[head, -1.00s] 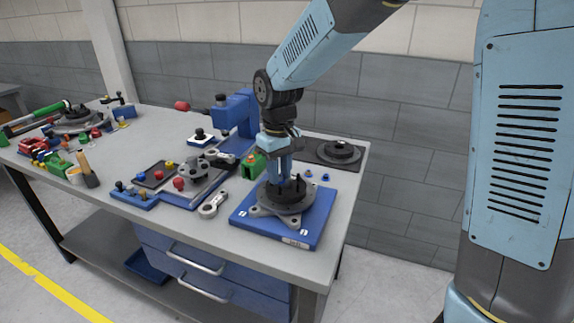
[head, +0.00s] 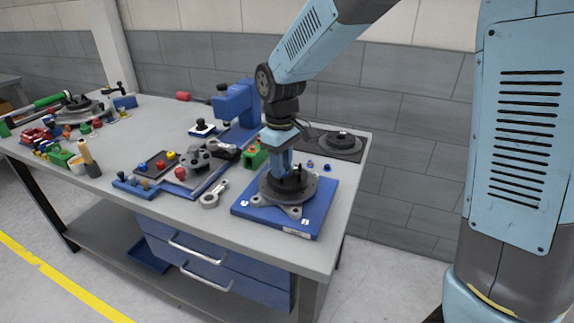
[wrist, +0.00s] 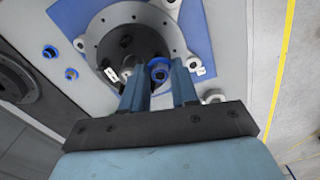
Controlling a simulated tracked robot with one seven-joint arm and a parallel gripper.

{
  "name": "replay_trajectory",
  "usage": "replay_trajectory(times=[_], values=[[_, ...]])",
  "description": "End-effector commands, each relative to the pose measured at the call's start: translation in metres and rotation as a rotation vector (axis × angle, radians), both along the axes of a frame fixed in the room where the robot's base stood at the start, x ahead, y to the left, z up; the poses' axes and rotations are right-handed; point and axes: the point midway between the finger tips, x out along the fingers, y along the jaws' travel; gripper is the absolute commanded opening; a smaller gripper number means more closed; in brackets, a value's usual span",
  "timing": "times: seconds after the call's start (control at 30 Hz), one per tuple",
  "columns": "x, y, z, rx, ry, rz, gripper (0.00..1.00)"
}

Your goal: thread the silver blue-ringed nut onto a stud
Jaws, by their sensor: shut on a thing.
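My gripper (wrist: 159,66) is shut on the silver blue-ringed nut (wrist: 158,72), which shows between the fingertips in the wrist view. The nut is over the grey round flange (wrist: 100,40), near its rim. A dark hub with upright studs (wrist: 125,42) stands just beyond it. I cannot tell whether the nut touches a stud. In the head view my gripper (head: 280,174) points down over the flange (head: 312,188), and the fingers hide the nut. The flange is on a blue base plate (head: 318,212).
Two more blue-ringed nuts (head: 310,163) (head: 327,168) lie on the grey table behind the plate. A dark round part (head: 341,143) is behind them. A green block (head: 254,156), a grey link (head: 213,195) and a blue tool stand (head: 238,105) are to the left.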

Motion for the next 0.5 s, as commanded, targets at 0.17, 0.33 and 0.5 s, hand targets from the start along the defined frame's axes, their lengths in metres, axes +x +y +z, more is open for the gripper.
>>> replay_trajectory(times=[0.17, 0.33, 0.5], values=[[0.0000, 0.0000, 0.0001, 0.000, 0.000, 0.001, 0.00], [0.0003, -0.0004, 0.0000, 0.000, 0.000, 0.050, 0.00], [0.0006, -0.0006, 0.0000, 0.001, 0.001, 0.207, 0.00]])
